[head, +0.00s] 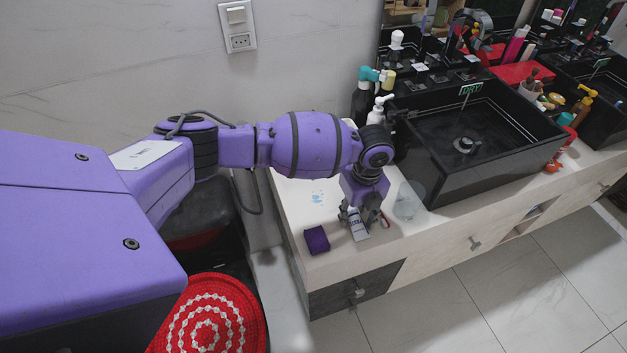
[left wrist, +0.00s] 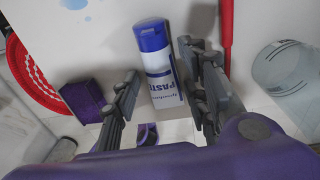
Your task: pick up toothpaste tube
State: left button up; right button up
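The toothpaste tube (head: 357,227) is white with blue lettering and lies on the pale counter. In the left wrist view the tube (left wrist: 160,75) shows its blue cap at the top and the word PASTE on its side. My left gripper (head: 364,217) points down over the tube. In the left wrist view its fingers (left wrist: 163,86) are spread, one on each side of the tube, with a gap visible on the left; on the right the gap is narrower. Part of the tube is hidden by the gripper in the head view. My right gripper is not in view.
A dark purple block (head: 317,240) sits left of the tube. A clear glass (head: 408,201) and a red stick (left wrist: 226,30) are to its right. A black sink (head: 480,130) and several bottles (head: 365,93) stand behind. A red round mat (head: 208,318) lies at front left.

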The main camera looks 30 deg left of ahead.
pick_arm(q)
jog(key=shift+w+r, duration=0.1)
jog(key=shift+r, duration=0.05)
jog(key=c, duration=0.9)
jog(key=shift+o, duration=0.2)
